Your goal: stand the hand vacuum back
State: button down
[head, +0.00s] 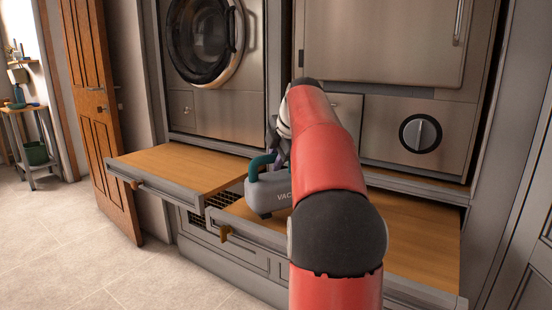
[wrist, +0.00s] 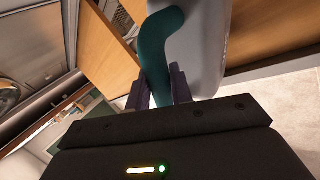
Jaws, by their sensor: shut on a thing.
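The hand vacuum (head: 266,197) has a grey body with the letters "VAC" on it and a teal handle (head: 259,164). It is at the right-hand pull-out wooden shelf (head: 420,235), near that shelf's left end. I cannot tell whether its base touches the wood. My red arm hides its right part. In the wrist view my gripper (wrist: 165,88) is shut on the teal handle (wrist: 163,50), and the pale grey body (wrist: 205,45) shows beside it. In the head view my gripper (head: 277,145) is partly hidden behind the handle and my arm.
A second pull-out wooden shelf (head: 185,168) stands out at the left, with a wire mesh (head: 222,200) in the gap beside it. A washing machine (head: 205,40) and a steel appliance with a knob (head: 420,133) stand behind. A wooden door (head: 100,110) is open at left. The tiled floor (head: 90,260) in front is clear.

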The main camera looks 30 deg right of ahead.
jog(key=shift+f+b, duration=0.35)
jog(key=shift+f, duration=0.05)
dwell(0.4)
jog(key=c, duration=1.2)
grip_release()
jog(key=shift+o, duration=0.2)
jog(key=shift+f, duration=0.15)
jog(key=v, duration=0.8)
jog(key=shift+p, duration=0.45)
